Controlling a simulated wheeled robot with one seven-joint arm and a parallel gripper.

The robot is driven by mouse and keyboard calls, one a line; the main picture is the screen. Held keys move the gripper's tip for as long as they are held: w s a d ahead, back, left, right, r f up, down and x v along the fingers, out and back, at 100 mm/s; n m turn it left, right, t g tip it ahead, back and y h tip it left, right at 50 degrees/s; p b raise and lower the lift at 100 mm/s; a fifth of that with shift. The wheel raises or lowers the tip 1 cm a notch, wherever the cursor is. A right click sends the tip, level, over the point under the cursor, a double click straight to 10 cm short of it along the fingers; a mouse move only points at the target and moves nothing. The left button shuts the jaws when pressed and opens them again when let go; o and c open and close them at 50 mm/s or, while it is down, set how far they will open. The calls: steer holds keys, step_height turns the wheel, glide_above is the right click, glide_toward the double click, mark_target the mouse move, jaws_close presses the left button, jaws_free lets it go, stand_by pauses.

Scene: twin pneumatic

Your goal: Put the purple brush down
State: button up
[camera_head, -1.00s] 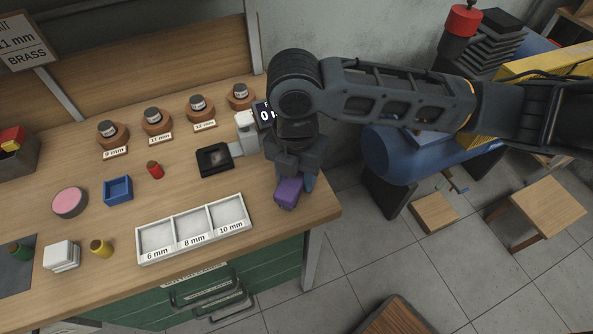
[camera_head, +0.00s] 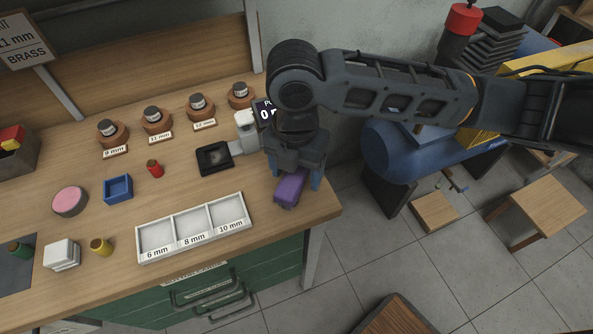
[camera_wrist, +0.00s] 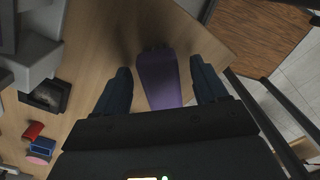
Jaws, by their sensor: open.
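The purple brush (camera_head: 290,188) rests on the wooden workbench near its right front corner. In the wrist view the brush (camera_wrist: 158,77) lies between the two fingers, with a visible gap on each side. My gripper (camera_head: 297,186) is open above and around the brush, its fingers pointing down. It also shows in the wrist view (camera_wrist: 162,88), with both blue fingers spread. The upper part of the brush is hidden under my gripper in the head view.
A three-part white tray (camera_head: 193,229) stands left of the brush. A black pad device (camera_head: 214,158) with a display is behind it. A blue box (camera_head: 118,189) and a red spool (camera_head: 155,169) are further left. The bench's right edge is close to the brush.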

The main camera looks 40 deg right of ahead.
step_height(320, 180, up, 11)
stand_by(0.3)
steer(key=shift+w, duration=0.1)
